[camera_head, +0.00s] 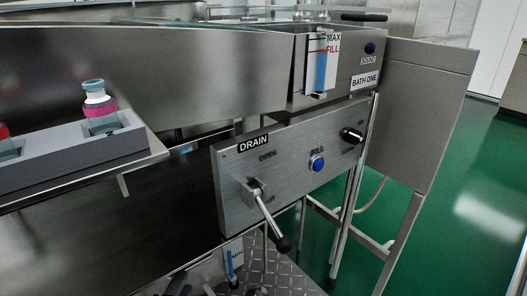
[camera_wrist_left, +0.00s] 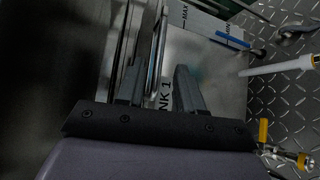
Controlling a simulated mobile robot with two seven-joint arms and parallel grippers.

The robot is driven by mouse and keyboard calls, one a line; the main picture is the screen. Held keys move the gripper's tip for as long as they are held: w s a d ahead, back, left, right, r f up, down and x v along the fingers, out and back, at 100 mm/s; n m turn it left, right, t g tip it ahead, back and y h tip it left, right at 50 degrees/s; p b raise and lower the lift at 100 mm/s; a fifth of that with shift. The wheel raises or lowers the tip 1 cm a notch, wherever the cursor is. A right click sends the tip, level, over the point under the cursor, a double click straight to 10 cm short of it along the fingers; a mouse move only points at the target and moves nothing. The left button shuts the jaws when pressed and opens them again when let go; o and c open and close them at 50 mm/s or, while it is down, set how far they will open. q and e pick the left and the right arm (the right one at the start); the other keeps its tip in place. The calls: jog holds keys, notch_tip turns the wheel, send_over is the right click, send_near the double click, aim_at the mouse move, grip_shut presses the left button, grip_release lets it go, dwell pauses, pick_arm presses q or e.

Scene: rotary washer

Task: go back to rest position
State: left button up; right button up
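My left gripper (camera_head: 178,284) shows only as dark finger parts at the bottom edge of the head view, low beneath the machine's front and left of a small blue gauge. In the left wrist view, my left gripper (camera_wrist_left: 158,74) has its two grey fingers apart with nothing held between them. The fingers point at a grey metal tank (camera_wrist_left: 200,65) whose label is partly hidden and ends in "NK 1". I cannot tell whether the fingers touch the tank. My right gripper is not in either view.
The drain panel (camera_head: 228,187) has a lever (camera_head: 268,218) sticking out above the left gripper's area. A grey rack (camera_head: 75,160) with capped bottles (camera_head: 99,108) stands at left. A brass valve (camera_wrist_left: 288,155) and white pipe (camera_wrist_left: 285,66) lie right of the gripper. Green floor (camera_head: 470,180) is open at right.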

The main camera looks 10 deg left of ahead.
pick_arm(q)
jog(key=s+d+r+m+g+h, duration=0.1)
jog(key=s+d+m+g, duration=0.1)
jog(key=s+m+g, duration=0.65)
jog(key=s+d+r+m+g, duration=0.1)
jog(key=s+m+g, duration=0.3)
jog(key=s+m, duration=0.85)
jog(key=w+d+f+m+t+h, duration=0.1)
jog(key=w+d+m+t+h, duration=0.25)
jog(key=w+d+t, duration=0.6)
jog(key=a+r+n+g+p, duration=0.1)
jog(key=a+r+p, duration=0.2)
jog(key=r+p, duration=0.4)
jog(key=s+a+r+g+y+p, duration=0.1)
jog(key=r+p, duration=0.6)
jog(key=p, duration=0.9)
jog(key=shift+s+a+r+n+g, duration=0.15)
jog(key=shift+a+r+n+g, duration=0.3)
jog(key=shift+a, duration=0.7)
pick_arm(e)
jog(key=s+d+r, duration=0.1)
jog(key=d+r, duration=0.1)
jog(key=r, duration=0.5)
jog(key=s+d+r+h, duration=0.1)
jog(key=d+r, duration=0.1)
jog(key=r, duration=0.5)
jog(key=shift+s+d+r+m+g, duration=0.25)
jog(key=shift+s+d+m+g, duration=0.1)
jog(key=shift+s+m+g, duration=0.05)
